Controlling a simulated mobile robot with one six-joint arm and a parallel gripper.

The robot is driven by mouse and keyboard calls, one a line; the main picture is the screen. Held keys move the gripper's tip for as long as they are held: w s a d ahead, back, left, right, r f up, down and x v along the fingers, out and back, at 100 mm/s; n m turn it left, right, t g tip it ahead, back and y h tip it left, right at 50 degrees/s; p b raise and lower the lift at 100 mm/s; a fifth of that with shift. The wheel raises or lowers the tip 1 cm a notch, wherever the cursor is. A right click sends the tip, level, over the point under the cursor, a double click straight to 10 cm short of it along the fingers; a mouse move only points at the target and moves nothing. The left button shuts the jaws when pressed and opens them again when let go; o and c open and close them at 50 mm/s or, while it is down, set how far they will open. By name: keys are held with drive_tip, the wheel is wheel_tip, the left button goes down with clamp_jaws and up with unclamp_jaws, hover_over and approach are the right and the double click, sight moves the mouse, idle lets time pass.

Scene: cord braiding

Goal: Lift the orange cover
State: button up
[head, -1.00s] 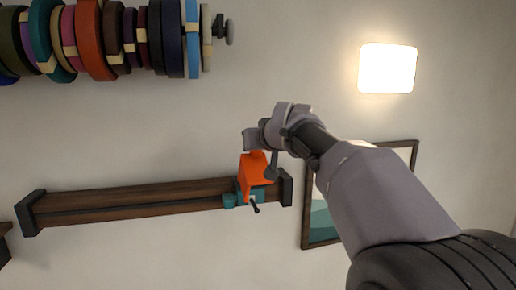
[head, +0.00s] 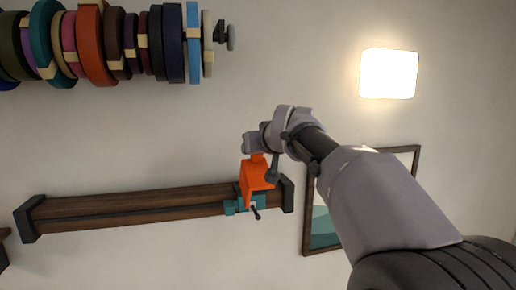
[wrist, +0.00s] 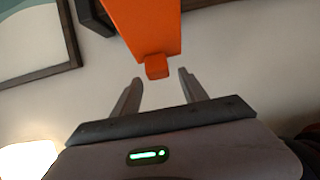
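The orange cover (head: 257,175) sits over a teal fitting (head: 232,207) at the right end of a dark wooden rail in the head view. In the wrist view the orange cover (wrist: 147,22) hangs in from the top, and its small end tab (wrist: 157,67) lies just beyond and between my fingertips. My gripper (wrist: 158,75) is open, its two fingers apart with nothing between them that I can see gripped. In the head view my gripper is right at the cover's upper edge; whether it touches the cover cannot be told.
The wooden rail (head: 130,206) with dark end blocks runs along the wall. A rack of coloured rolls (head: 95,45) is at upper left. A lit wall lamp (head: 389,73) is at upper right. A picture frame (head: 416,165) stands behind my arm. The wall between is bare.

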drive_tip(key=b+v, duration=0.4)
drive_tip(key=v, duration=1.3)
drive_tip(key=shift+s+b, duration=0.25)
drive_tip(key=shift+b, duration=0.05)
drive_tip(key=shift+d+f, duration=0.1)
